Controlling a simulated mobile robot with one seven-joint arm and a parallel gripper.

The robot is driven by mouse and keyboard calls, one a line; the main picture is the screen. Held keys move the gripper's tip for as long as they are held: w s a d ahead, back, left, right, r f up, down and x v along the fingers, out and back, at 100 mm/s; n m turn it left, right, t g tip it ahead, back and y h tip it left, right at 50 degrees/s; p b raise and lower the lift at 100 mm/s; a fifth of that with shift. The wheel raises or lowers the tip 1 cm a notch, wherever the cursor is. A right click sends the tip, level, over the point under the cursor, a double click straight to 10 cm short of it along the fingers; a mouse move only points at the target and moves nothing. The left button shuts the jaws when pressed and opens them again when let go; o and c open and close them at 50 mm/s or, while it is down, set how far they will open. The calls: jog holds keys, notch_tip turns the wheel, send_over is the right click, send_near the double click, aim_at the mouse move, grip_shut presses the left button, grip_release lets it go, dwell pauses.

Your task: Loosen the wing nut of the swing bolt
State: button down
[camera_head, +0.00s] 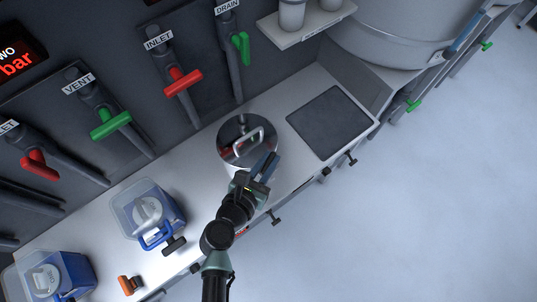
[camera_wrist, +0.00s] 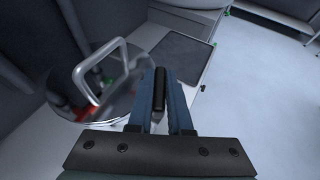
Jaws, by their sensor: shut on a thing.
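The round shiny lid (camera_head: 240,128) with its upright loop handle (camera_head: 249,142) sits in the counter; the lid also shows in the wrist view (camera_wrist: 62,88). My gripper (camera_head: 265,168) is at the lid's lower right edge. In the wrist view, the blue fingers of my gripper (camera_wrist: 160,76) are closed on a dark bar-like piece, which looks like the wing nut (camera_wrist: 159,92). The fingers hide most of it. The bolt beneath it is hidden, so I cannot tell how tight the nut sits.
A dark square panel (camera_head: 329,122) lies right of the lid. Blue-and-clear containers (camera_head: 148,212) stand to the left. Valves with red (camera_head: 183,83) and green (camera_head: 110,124) handles line the back wall. Dark T-shaped knobs (camera_head: 275,217) stick out along the front edge. Floor (camera_head: 430,210) at right is clear.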

jog(key=n+t+y+p, duration=0.1)
jog(key=n+y+p, duration=0.2)
jog(key=y, duration=0.1)
jog(key=shift+r+n, duration=0.1)
jog(key=shift+n, duration=0.2)
jog(key=shift+n+y+p, duration=0.3)
jog(key=shift+y+p, duration=0.05)
jog(key=shift+y, duration=0.05)
jog(key=shift+n+t+y+p, duration=0.3)
jog(key=shift+n+y+p, duration=0.3)
jog(key=shift+y+p, duration=0.1)
jog(key=shift+n+y+p, duration=0.5)
jog(key=shift+n+y, duration=0.4)
jog(key=shift+y, duration=0.1)
jog(key=n+g+y, duration=0.1)
jog(key=n+y, duration=0.2)
jog(key=shift+w+y, duration=0.1)
jog(key=shift+y, duration=0.3)
jog(key=shift+n+g+y, duration=0.6)
jog(key=shift+n+y, duration=0.3)
jog(key=shift+n, duration=0.1)
